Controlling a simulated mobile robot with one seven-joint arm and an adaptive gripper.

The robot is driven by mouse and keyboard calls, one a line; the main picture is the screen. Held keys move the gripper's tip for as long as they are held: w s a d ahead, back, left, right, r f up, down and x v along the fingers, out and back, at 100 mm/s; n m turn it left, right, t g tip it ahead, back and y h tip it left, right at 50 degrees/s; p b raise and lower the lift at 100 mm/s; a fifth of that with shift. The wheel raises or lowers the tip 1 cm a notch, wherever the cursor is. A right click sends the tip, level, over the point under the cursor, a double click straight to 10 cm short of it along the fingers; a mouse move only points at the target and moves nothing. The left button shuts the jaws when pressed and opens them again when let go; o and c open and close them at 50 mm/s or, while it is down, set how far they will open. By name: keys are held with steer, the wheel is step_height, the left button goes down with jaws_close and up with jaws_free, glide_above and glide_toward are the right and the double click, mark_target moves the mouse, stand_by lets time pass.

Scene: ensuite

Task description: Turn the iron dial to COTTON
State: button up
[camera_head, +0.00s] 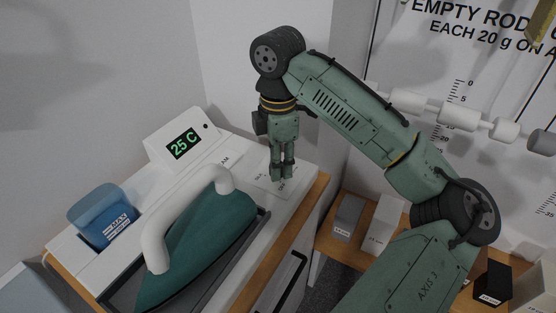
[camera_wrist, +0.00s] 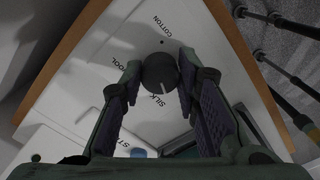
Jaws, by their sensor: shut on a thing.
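The dial (camera_wrist: 159,70) is a dark round knob on a white panel (camera_wrist: 142,46) in the wrist view. A short pale line on its lower edge points down toward the word SILK. COTTON is printed above the dial and WOOL at its left; another word at the lower left is partly hidden. My gripper (camera_wrist: 160,68) is shut on the dial, one finger pad on each side. In the head view my gripper (camera_head: 282,177) points straight down at the panel's right end and hides the dial. The teal iron (camera_head: 207,235) with a white handle rests in a dark tray.
A display (camera_head: 183,145) reads 25 C behind the iron. A blue water tank (camera_head: 103,217) marked MAX stands at the left. Grey and white blocks (camera_head: 348,213) sit on a lower wooden shelf at the right. A wall rises behind the station.

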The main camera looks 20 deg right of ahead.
steer(key=m, duration=0.4)
steer(key=shift+m, duration=0.3)
steer(key=m, duration=0.5)
steer(key=shift+s, duration=0.1)
steer(key=m, duration=0.5)
steer(key=shift+m, duration=0.4)
steer(key=m, duration=0.4)
steer(key=shift+a+m, duration=0.1)
steer(key=shift+m, duration=0.2)
steer(key=m, duration=1)
steer(key=shift+a, duration=0.1)
steer(key=m, duration=1)
steer(key=shift+m, duration=0.3)
